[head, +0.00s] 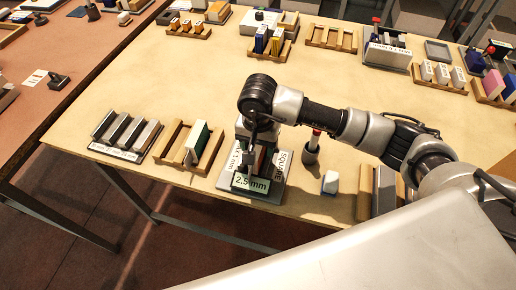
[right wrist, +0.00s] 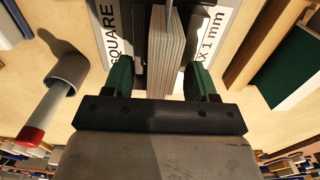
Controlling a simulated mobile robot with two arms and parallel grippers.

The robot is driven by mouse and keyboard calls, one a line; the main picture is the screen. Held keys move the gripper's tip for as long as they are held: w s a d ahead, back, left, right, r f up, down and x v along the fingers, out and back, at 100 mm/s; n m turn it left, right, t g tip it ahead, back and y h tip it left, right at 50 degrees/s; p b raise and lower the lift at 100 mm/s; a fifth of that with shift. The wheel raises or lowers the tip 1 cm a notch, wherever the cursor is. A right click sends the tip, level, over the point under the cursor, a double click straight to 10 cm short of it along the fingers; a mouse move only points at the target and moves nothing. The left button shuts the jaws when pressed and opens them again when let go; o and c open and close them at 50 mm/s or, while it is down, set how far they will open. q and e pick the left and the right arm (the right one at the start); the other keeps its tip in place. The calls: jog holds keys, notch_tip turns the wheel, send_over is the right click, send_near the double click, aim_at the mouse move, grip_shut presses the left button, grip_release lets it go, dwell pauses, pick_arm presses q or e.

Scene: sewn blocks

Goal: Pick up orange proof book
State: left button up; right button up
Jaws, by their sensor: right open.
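My right gripper (head: 256,150) is over a grey holder (head: 272,192) with "SQUARE" and "2.5 mm" labels near the table's front edge. In the right wrist view, its green-tipped fingers (right wrist: 160,82) are open, one on each side of a block of pale page edges (right wrist: 167,52) standing in the holder. There is a gap on both sides. The cover colour of this book is not clear; the head view shows only a small reddish part between dark shapes there. A yellow-orange block (head: 277,42) stands in a rack at the back. My left gripper is not in view.
A wooden rack with a green book (head: 197,140) stands left of the holder. A grey cup with a red-tipped stick (head: 311,150) and a small white-blue block (head: 330,183) are to its right. Several racks line the back; the middle of the table (head: 180,80) is clear.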

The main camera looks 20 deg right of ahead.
grip_shut()
dwell(0.3)
jog(key=shift+r, duration=0.1)
